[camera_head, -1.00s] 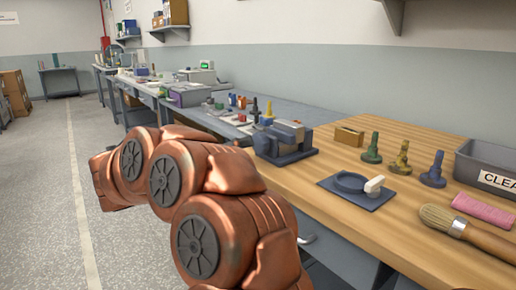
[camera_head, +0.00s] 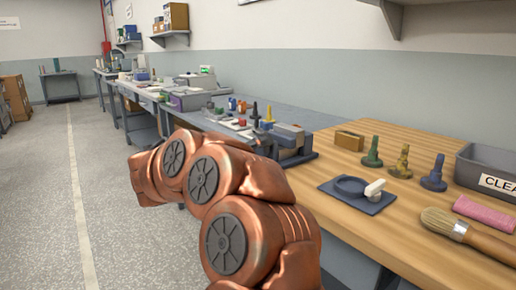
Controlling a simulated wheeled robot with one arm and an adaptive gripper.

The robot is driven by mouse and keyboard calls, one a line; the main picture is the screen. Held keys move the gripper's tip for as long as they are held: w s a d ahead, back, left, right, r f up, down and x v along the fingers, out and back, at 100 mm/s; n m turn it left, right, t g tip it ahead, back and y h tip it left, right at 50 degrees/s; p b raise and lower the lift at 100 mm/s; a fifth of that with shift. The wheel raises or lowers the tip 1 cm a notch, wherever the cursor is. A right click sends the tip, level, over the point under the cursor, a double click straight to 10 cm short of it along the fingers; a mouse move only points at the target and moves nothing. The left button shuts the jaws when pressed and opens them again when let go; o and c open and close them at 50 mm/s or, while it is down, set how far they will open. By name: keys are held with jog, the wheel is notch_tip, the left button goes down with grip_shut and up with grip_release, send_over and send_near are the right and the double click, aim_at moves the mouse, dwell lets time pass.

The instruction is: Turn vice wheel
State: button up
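I cannot make out a wheel on the vice. Nearer on the bench lies a flat dark blue plate (camera_head: 376,208) with a round dark ring (camera_head: 350,187) and a pale upright handle or knob (camera_head: 375,189) at its right side. My gripper is not visible.
The wooden bench (camera_head: 335,232) bears a wooden block (camera_head: 349,140), green (camera_head: 372,152), yellow (camera_head: 402,162) and blue (camera_head: 434,174) bobbin-like pieces, a brush (camera_head: 470,236), a pink pad (camera_head: 484,214) and a grey labelled bin (camera_head: 488,168). The floor at left is clear.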

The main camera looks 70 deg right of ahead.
jog(key=c, duration=0.9)
